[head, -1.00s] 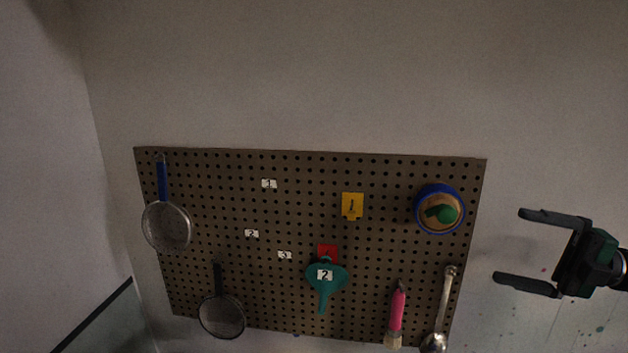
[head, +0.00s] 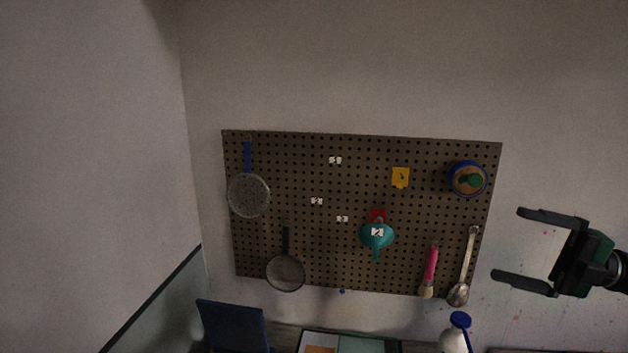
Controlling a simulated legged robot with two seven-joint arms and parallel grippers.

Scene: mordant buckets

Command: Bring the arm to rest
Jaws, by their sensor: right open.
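My right gripper (head: 524,249) is at the right side of the head view, its two dark fingers spread wide and pointing left. Nothing is between the fingers. It is in front of the wall, to the right of the brown pegboard (head: 300,215), and looks apart from everything. My left gripper is not in view.
The pegboard holds a blue-handled strainer (head: 248,195), a dark strainer (head: 286,272), a teal funnel (head: 376,236), a pink brush (head: 430,270), a metal spoon (head: 459,293) and a blue-rimmed round item (head: 461,190). Below are a blue panel (head: 232,327) and a white blue-capped bottle (head: 455,338).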

